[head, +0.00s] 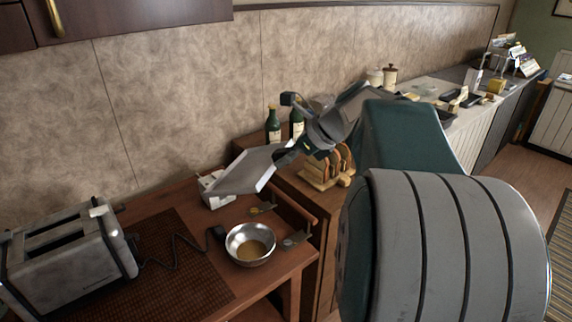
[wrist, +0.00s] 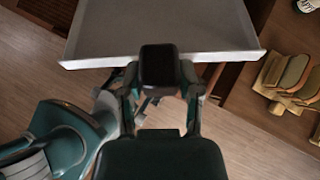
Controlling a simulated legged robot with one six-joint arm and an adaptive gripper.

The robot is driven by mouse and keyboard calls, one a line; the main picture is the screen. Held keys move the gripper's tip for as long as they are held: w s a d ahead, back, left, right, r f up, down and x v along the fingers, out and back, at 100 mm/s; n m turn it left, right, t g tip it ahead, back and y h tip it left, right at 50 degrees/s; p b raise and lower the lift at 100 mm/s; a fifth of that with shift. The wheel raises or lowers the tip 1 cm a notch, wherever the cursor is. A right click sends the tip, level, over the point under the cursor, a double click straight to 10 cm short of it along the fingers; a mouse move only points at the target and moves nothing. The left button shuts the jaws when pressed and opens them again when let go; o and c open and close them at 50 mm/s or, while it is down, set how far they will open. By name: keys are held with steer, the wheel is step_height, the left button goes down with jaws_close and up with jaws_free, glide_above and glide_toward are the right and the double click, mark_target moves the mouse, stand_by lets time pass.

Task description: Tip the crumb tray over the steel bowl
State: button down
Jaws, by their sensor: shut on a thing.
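The crumb tray (head: 246,170) is a flat grey tray with a low rim. My gripper (head: 284,157) is shut on its near edge and holds it up above the wooden table. In the head view the tray looks tilted. In the wrist view the tray (wrist: 160,26) fills the top, with my gripper (wrist: 160,75) at its edge; its surface looks bare there. The steel bowl (head: 250,232) stands upright on the table, below the tray in the head view, with something yellow-brown in its bottom. The bowl does not show in the wrist view.
A toaster (head: 68,258) stands on a dark mat (head: 180,275) at left, its cord running towards the bowl. A white box (head: 214,192) sits behind the tray. A toast rack (head: 330,170) and dark bottles (head: 273,126) stand on the counter near my arm.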

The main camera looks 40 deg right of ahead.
steer(key=shift+r+t+y, duration=0.4)
steer(key=shift+r+t, duration=0.1)
steer(key=shift+t, duration=0.1)
steer(key=shift+r+t+y, duration=0.8)
steer(key=shift+r+t, duration=0.5)
steer(key=shift+r, duration=0.45)
